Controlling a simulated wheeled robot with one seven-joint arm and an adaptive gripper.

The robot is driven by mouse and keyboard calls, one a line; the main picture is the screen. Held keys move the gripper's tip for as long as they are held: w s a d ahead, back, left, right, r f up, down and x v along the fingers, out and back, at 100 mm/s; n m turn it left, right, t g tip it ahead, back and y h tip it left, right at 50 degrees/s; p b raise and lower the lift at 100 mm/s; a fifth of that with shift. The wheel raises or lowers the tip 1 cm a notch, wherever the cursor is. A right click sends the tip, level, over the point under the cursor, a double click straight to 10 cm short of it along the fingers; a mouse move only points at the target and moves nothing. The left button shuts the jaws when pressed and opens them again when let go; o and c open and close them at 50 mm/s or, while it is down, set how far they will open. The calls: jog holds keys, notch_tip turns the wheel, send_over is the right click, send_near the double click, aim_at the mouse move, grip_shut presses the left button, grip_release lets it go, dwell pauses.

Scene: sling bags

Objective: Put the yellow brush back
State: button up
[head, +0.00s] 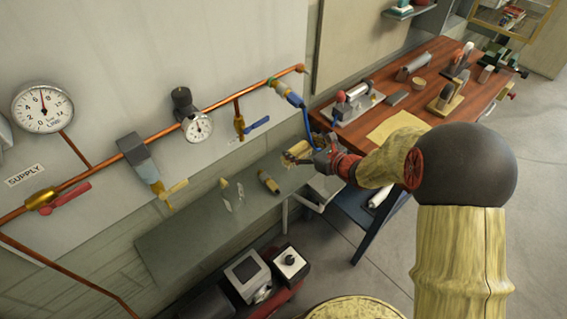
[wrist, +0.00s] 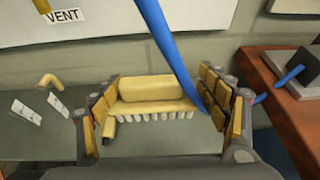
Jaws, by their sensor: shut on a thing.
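The yellow brush (wrist: 155,90) has a block-like yellow back and a row of pale bristles pointing down. In the wrist view it lies crosswise between the two fingers of my gripper (wrist: 160,98), which is shut on it. In the head view my gripper (head: 318,157) is over the far right end of the grey shelf, with the brush (head: 297,151) at its tip. I cannot tell whether the bristles touch the shelf.
The grey shelf (head: 190,230) holds a dark-and-tan cylinder (head: 268,182) and a small yellow piece (head: 224,184) near pale tags. Copper piping and valves run along the wall above. A wooden workbench (head: 440,55) with tools stands at right. The shelf's near left part is clear.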

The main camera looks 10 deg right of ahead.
jog(key=w+a+f, duration=0.1)
jog(key=f, duration=0.1)
jog(key=w+a+f+b, duration=0.2)
jog(key=w+f, duration=0.1)
jog(key=shift+f, duration=0.35)
jog(key=shift+w+a+f+b, duration=0.15)
jog(key=shift+f+b, duration=0.55)
jog(key=shift+f, duration=1.05)
jog(key=shift+f, duration=0.2)
jog(key=o, duration=1.3)
jog(key=shift+r, duration=0.1)
